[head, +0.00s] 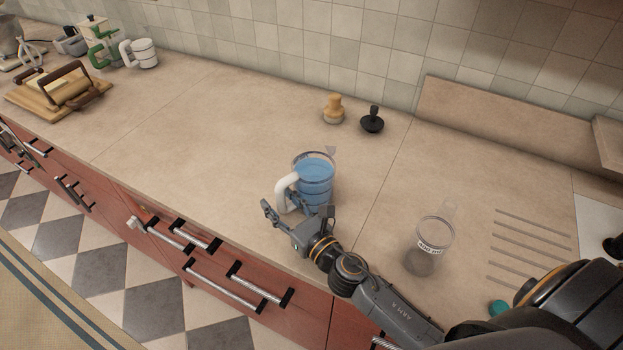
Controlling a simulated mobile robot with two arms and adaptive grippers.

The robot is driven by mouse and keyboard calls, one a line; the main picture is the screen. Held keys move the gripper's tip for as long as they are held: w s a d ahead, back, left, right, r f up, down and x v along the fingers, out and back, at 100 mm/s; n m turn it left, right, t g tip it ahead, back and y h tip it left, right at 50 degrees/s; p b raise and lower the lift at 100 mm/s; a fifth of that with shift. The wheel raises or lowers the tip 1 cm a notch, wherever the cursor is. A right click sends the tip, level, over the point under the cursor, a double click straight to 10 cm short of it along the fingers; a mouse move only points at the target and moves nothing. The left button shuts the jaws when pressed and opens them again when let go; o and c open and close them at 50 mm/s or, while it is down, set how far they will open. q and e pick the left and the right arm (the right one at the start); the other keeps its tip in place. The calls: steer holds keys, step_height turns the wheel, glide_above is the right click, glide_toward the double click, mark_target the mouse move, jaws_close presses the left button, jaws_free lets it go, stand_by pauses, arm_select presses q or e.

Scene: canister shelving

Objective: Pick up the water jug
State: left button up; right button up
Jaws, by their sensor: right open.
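The water jug (316,179) is a clear jug with blue contents and a white handle on its left side. It stands upright on the counter near the front edge. My right gripper (287,203) is open at the jug's lower front, close to the white handle. One finger reaches out left of the handle, and the other is by the jug's base, partly in front of it. I cannot tell whether the fingers touch the jug. My left gripper is not in the head view.
A clear labelled container (431,246) stands to the right on the counter (215,130). A wooden-topped tool (333,108) and a black knobbed tool (372,119) stand behind the jug. A wooden board (57,93) and several items fill the far left. The counter left of the jug is clear.

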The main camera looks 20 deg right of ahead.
jaws_close()
steer(key=shift+s, duration=0.1)
stand_by(0.4)
steer(key=shift+r, duration=0.15)
